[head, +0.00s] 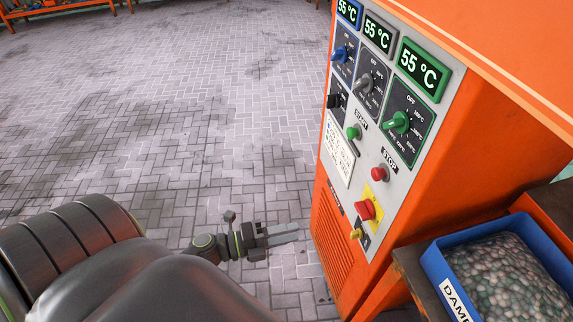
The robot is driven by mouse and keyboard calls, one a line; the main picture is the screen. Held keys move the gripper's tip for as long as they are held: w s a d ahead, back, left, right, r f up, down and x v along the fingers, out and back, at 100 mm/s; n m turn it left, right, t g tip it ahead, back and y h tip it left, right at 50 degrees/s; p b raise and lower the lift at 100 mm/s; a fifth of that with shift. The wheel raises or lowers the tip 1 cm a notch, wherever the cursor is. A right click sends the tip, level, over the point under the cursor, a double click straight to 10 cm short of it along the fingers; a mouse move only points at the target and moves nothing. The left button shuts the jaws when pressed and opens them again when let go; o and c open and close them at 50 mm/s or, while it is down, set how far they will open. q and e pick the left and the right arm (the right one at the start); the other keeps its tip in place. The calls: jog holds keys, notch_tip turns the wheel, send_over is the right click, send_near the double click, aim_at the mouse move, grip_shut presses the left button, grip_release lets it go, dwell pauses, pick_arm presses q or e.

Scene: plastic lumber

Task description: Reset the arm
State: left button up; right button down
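My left arm comes in from the lower left. Its gripper (283,234) hangs over the paved floor, just left of the orange machine, with its fingers pointing right toward the machine's lower front. The fingers look close together, but at this size I cannot tell whether they are open or shut. I see no object at the fingertips. My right gripper is not in view.
The orange machine (505,150) fills the right side. Its grey control panel (362,160) carries knobs, displays reading 55 °C, a green start button (353,132) and red buttons. A blue bin (435,262) of pellets stands lower right. The paved floor (170,110) is mostly clear.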

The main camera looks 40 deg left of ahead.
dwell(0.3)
pick_arm(q)
jog(key=a+f+n+t+y, duration=0.1)
jog(key=a+f+n+y, duration=0.55)
jog(key=f+n, duration=0.4)
jog(key=s+a+f+n+g+y, duration=0.2)
jog(key=s+f+n+y, duration=0.15)
jog(key=f, duration=0.55)
jog(key=s+a+f+n+g+y, duration=0.2)
jog(key=s+f+n+g, duration=0.15)
jog(key=f, duration=0.45)
jog(key=s+d+f+n+g, duration=0.2)
jog(key=s+f+n+g, duration=0.2)
jog(key=s+f, duration=0.3)
jog(key=s+d+f+n+g, duration=0.3)
jog(key=s+f, duration=0.4)
jog(key=s, duration=0.8)
jog(key=shift+s+f+n+g, duration=0.15)
jog(key=shift+f+n+g, duration=0.1)
jog(key=shift+n+g, duration=0.6)
